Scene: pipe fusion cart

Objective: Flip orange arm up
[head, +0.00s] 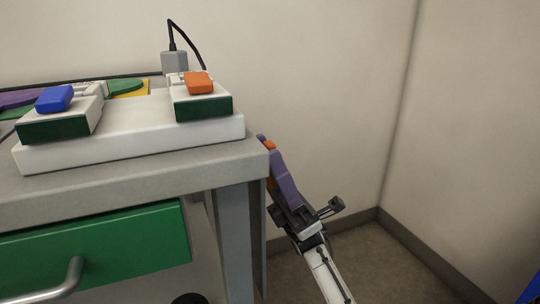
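An orange arm (199,83) lies flat on top of the right white block with a dark green front, on the cart. A blue arm (55,98) lies on the matching left block. My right gripper (303,208) is low beside the cart's right side, below the tabletop, with its dark fingers spread apart. A purple piece with orange parts (287,178) rises just beyond it along the cart's edge; I cannot tell whether they touch. The gripper is clear of the orange arm on the block. My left gripper is not in view.
Both blocks stand on a white base (130,140) on the grey cart top (130,174). A grey box with a black cable (174,62) stands behind the right block. A green drawer (100,250) is below. Walls close in behind; floor is free at right.

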